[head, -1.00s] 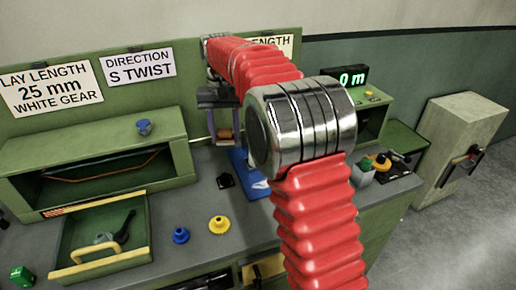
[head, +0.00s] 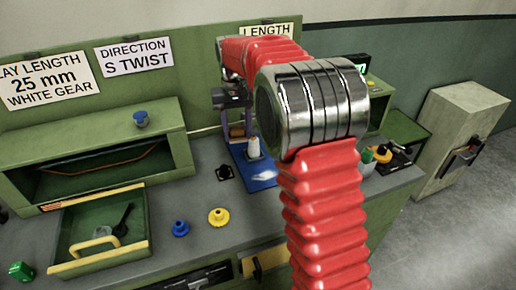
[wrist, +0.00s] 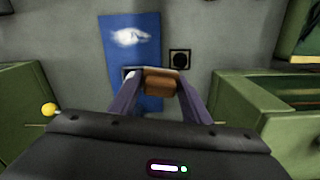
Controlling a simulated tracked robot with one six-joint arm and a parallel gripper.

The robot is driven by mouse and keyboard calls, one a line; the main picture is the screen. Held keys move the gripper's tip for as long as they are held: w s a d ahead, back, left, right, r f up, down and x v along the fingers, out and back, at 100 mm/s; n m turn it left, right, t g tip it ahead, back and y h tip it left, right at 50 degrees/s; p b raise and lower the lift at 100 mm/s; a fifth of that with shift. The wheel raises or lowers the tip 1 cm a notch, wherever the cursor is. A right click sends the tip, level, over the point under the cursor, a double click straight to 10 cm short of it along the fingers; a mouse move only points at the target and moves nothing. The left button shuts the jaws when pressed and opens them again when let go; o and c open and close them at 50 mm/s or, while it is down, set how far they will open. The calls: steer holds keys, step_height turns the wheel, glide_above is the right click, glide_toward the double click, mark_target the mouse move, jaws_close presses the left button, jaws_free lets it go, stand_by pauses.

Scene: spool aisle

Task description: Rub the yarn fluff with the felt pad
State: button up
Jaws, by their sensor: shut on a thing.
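The yarn fluff is a white tuft (head: 264,174) lying on a blue mat (head: 262,185) on the bench. It also shows in the wrist view (wrist: 132,37) on the blue surface. My gripper (wrist: 160,84) is shut on a brown block, the felt pad (wrist: 161,80). In the head view my gripper (head: 236,130) hangs over the back of the blue mat, behind the fluff. The pad is apart from the fluff; its exact height above the mat is hard to tell. A small white upright thing (head: 253,147) stands near the gripper.
A black square piece (head: 225,172) lies left of the mat. A blue knob (head: 181,228) and a yellow knob (head: 218,216) stand nearer on the bench. An open drawer (head: 146,214) juts out at left. Orange and green items (head: 382,153) stand at right.

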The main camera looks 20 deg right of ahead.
steer(key=s+d+f+n, duration=0.2)
steer(key=s+d+f, duration=0.1)
steer(key=d+f, duration=0.2)
steer(key=shift+s+f, duration=0.3)
steer(key=shift+s, duration=0.1)
